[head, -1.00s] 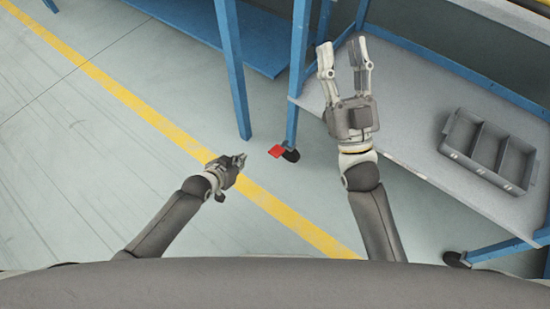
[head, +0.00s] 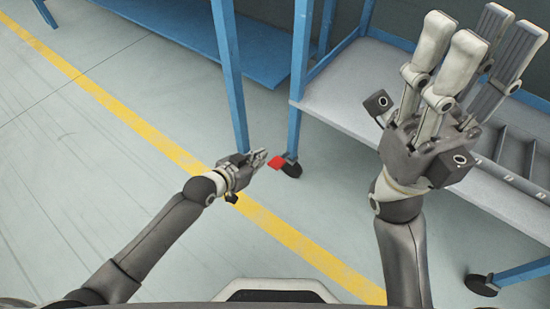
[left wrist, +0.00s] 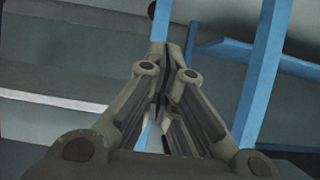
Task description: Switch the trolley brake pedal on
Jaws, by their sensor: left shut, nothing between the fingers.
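The red brake pedal (head: 276,162) sticks out low beside the black caster (head: 292,168) at the foot of the blue trolley leg (head: 299,85). My left gripper (head: 262,157) is shut and empty, its tips just left of the pedal; I cannot tell whether they touch it. Its closed fingers (left wrist: 163,60) fill the middle of the left wrist view, where the pedal does not show. My right gripper (head: 480,55) is raised with its fingers spread open, in front of the trolley's grey shelf (head: 350,100), and nothing shows between them.
A grey divided tray (head: 515,150) stands on the trolley shelf, partly hidden behind my right gripper. Another blue post (head: 229,75) rises just left of the trolley leg. A second caster (head: 480,285) is at lower right. The floor around the yellow line (head: 130,115) is clear.

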